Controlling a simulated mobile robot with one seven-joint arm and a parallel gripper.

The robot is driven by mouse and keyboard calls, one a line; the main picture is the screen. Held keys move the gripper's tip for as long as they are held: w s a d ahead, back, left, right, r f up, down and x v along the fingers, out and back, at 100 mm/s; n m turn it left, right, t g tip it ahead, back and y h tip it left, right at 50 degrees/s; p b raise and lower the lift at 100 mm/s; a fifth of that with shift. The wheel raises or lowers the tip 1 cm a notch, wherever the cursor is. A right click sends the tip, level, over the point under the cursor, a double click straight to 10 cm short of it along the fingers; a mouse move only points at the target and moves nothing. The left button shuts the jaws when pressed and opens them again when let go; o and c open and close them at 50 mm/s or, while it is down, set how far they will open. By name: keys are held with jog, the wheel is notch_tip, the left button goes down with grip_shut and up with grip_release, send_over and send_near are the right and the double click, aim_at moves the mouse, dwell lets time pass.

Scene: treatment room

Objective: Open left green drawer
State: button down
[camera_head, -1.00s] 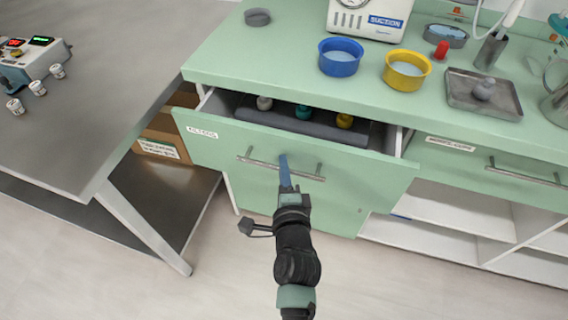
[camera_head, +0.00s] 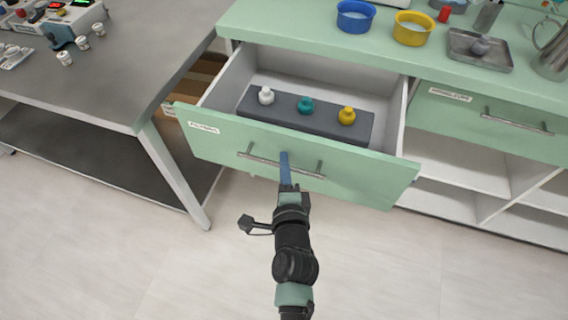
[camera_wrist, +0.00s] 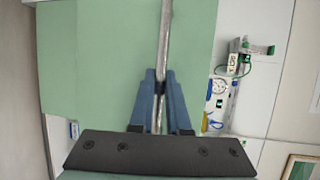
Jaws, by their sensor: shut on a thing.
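The left green drawer (camera_head: 350,172) is pulled well out of the cabinet, with a label at its left end. Its metal bar handle (camera_head: 263,160) runs across the front. My gripper (camera_head: 285,160) is shut on the handle near its middle. In the wrist view the blue fingers of my gripper (camera_wrist: 160,88) lie on both sides of the handle bar (camera_wrist: 165,40). Inside the drawer a dark grey holder (camera_head: 325,125) carries a white, a teal and a yellow knobbed item. The back of the drawer's inside is in view.
The green counter (camera_head: 300,28) above bears a blue bowl (camera_head: 355,18), a yellow bowl (camera_head: 413,28) and a metal tray (camera_head: 462,52). A right green drawer (camera_head: 468,112) is shut. A grey table (camera_head: 120,88) stands close at left. Floor in front is clear.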

dwell(0.3)
jog(key=c, duration=0.9)
grip_release()
jog(key=s, duration=0.4)
jog(key=s+r, duration=0.1)
jog(key=s, duration=0.3)
jog(key=s+d+r, duration=0.1)
jog(key=s, duration=0.3)
jog(key=shift+s+r, duration=0.2)
jog(key=shift+s, duration=0.15)
jog(key=shift+w+r, duration=0.1)
